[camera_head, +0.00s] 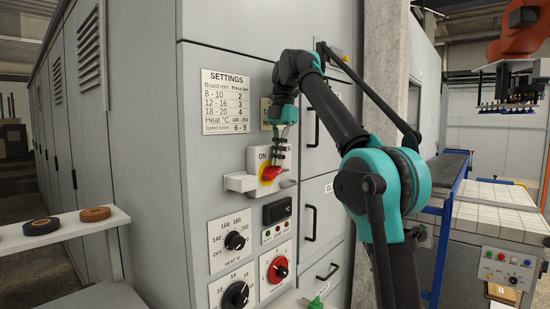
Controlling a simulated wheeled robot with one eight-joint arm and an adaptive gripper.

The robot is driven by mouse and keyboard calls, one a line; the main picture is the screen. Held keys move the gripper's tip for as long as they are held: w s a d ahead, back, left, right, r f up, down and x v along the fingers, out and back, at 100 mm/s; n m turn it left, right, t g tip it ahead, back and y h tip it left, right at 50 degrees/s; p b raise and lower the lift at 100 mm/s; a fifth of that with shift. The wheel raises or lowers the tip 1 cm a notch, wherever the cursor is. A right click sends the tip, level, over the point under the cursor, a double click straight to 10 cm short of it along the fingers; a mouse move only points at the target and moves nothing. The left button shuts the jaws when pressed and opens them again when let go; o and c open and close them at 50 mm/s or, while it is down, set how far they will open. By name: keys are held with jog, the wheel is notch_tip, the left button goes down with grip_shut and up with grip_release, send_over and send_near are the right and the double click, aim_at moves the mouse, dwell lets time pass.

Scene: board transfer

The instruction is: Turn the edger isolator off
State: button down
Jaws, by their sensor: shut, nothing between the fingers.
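The edger isolator is a red rotary handle (270,173) on a white plate (258,157) on the grey cabinet front. The letters "ON" show at the plate's upper left; the rest of its label is partly covered by my arm. My gripper (277,163) points down just above and in front of the red handle, its fingers shut with nothing between them. It looks close to the handle, but I cannot tell whether it touches. The fingers hide part of the handle, so its exact angle is hard to read.
Below are a heat dial (235,240), a red knob (279,268), a lower black dial (236,296) and a small display (277,210). A white bracket (240,182) juts out beside the isolator. A shelf with tape rolls (95,214) stands left. Drawer handles (312,223) project at right.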

jog(key=shift+w+d+f, duration=0.45)
jog(key=shift+w+d, duration=0.05)
jog(key=shift+w, duration=0.1)
jog(key=shift+w+d+f, duration=0.1)
dwell(0.3)
dwell(0.5)
